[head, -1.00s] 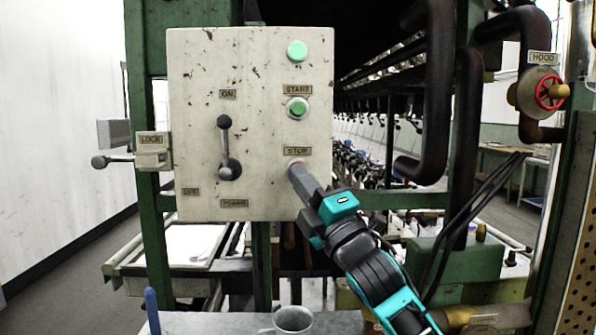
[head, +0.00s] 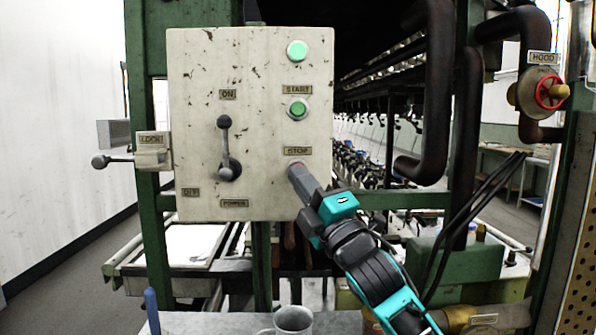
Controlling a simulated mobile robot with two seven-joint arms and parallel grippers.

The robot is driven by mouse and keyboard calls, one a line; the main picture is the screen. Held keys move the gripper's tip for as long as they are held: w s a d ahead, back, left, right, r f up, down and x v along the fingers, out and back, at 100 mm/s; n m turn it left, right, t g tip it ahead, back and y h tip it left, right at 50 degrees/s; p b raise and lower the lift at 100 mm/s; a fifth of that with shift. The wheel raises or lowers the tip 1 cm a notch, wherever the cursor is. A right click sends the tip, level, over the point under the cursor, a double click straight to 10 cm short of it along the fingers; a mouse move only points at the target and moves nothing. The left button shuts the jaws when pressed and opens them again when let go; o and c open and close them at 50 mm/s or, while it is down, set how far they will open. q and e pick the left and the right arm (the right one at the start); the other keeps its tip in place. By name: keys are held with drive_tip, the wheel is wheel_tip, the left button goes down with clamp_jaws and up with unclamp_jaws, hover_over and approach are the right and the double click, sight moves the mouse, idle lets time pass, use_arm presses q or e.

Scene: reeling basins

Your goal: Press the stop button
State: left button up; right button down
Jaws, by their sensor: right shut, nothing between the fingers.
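The control panel (head: 265,130) is a worn cream box on a green frame. The STOP label (head: 297,151) is on its right side, with the stop button (head: 297,164) just below. Only a thin reddish edge of the button shows; my right gripper covers the rest. My right gripper (head: 295,171) is shut and empty, its fingertips at the button. I cannot tell whether they touch it or how far it is pressed. Above are the green start button (head: 298,109) and a green lamp (head: 297,51). My left gripper is not in view.
A power lever (head: 228,150) is on the panel's left half, and a lock handle (head: 120,160) juts out left. A metal mug (head: 293,319) stands on a grey surface below. Dark pipes (head: 438,90) and a red hood valve (head: 551,92) are at right.

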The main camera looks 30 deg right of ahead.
drive_tip(key=shift+w, duration=0.15)
drive_tip(key=shift+w+d, duration=0.2)
drive_tip(key=shift+w+d, duration=0.25)
drive_tip(key=shift+w, duration=0.15)
idle(0.7)
drive_tip(key=shift+s+a, duration=0.1)
drive_tip(key=shift+s, duration=0.05)
drive_tip(key=shift+s+a, duration=0.35)
drive_tip(key=shift+s, duration=0.25)
drive_tip(key=shift+s+a+p, duration=0.15)
drive_tip(key=shift+s+a, duration=0.3)
drive_tip(key=shift+s, duration=0.25)
drive_tip(key=shift+s+a+p, duration=0.1)
drive_tip(key=shift+s+a, duration=0.3)
drive_tip(key=shift+s, duration=0.35)
drive_tip(key=shift+s+a+p, duration=0.15)
drive_tip(key=shift+s+a, duration=0.3)
drive_tip(key=shift+s, duration=0.25)
